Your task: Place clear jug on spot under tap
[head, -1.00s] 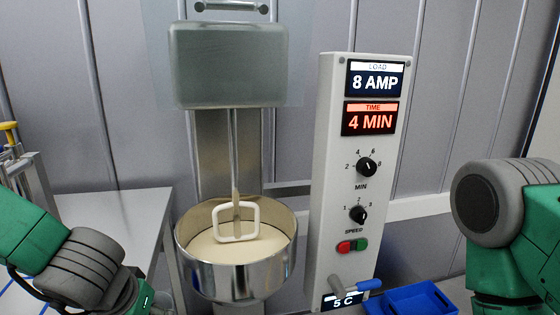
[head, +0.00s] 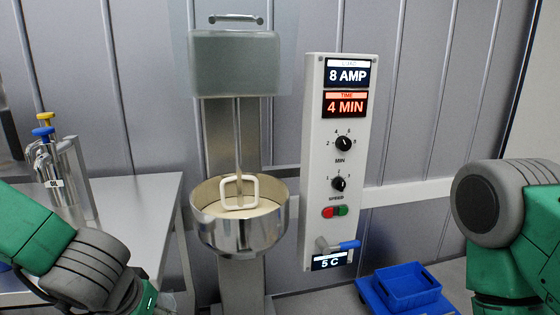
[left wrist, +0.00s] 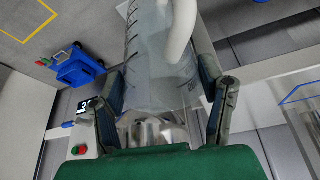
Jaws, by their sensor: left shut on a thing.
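The clear jug (left wrist: 148,60) has dark graduation marks and a pale handle (left wrist: 181,32). In the left wrist view it sits between the two fingers of my left gripper (left wrist: 165,92), which is shut on it. In the head view the jug and left gripper are mostly below the lower left edge. The tap (head: 343,246) has a blue lever and sits low on the white control panel (head: 312,150), beside a "5 C" display (head: 329,262). I cannot make out a marked spot under the tap. My right gripper is out of view; only its arm shows at right.
A steel mixer bowl (head: 240,238) of pale dough stands left of the panel. A blue crate (head: 400,275) sits low at right. A metal table (head: 135,205) with blue- and yellow-topped dispensers (head: 75,180) stands at left. Floor shows right of the crate.

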